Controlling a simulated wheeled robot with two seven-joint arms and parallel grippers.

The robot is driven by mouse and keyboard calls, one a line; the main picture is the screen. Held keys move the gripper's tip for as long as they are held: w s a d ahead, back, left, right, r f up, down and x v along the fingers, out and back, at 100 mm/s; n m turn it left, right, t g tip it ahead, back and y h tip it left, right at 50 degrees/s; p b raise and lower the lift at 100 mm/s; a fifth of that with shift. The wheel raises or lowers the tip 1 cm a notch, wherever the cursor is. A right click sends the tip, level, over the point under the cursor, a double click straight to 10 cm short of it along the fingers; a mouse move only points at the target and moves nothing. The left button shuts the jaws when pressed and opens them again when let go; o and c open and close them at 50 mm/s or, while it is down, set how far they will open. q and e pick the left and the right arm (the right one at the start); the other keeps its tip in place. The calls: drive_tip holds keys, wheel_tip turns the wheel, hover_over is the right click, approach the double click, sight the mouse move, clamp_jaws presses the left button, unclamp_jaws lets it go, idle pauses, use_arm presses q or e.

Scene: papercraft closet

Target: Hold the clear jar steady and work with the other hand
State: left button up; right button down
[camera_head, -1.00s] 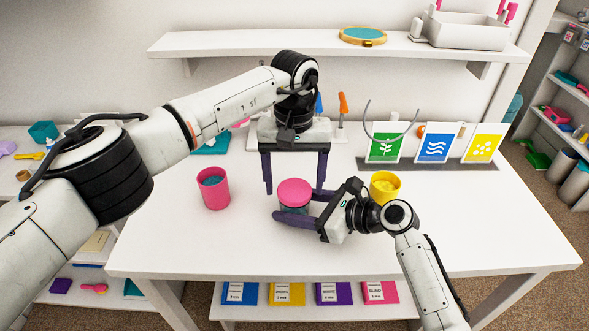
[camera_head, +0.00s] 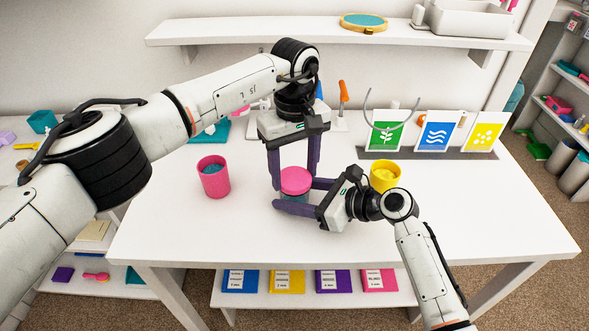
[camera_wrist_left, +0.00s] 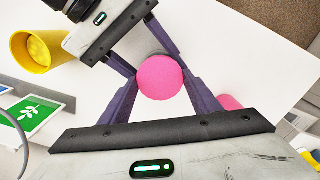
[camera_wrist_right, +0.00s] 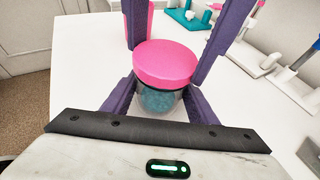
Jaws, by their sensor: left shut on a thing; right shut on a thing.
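The clear jar (camera_head: 294,196) stands on the white table with a pink lid (camera_head: 296,180) on top and teal contents showing through its wall. It also shows in the right wrist view (camera_wrist_right: 160,99). My right gripper (camera_head: 296,198) comes from the right, low down, and is shut around the jar's body. My left gripper (camera_head: 294,176) points down from above and is shut on the pink lid, one finger on each side. In the left wrist view the lid (camera_wrist_left: 160,77) sits between the left fingers and hides most of the jar.
A pink cup (camera_head: 213,178) with blue contents stands left of the jar. A yellow cup (camera_head: 385,175) stands right, close behind my right wrist. Green, blue (camera_head: 436,131) and yellow picture cards stand at the back right. The table's front is clear.

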use_arm(q)
drive_tip(key=n, duration=1.3)
drive_tip(key=shift+n, duration=0.3)
drive_tip(key=n, duration=1.3)
drive_tip(key=shift+r, duration=0.1)
drive_tip(key=n, duration=1)
drive_tip(key=shift+n, duration=0.3)
drive_tip(key=n, duration=0.6)
drive_tip(key=shift+n, duration=0.3)
drive_tip(key=n, duration=0.4)
drive_tip(key=shift+n, duration=0.3)
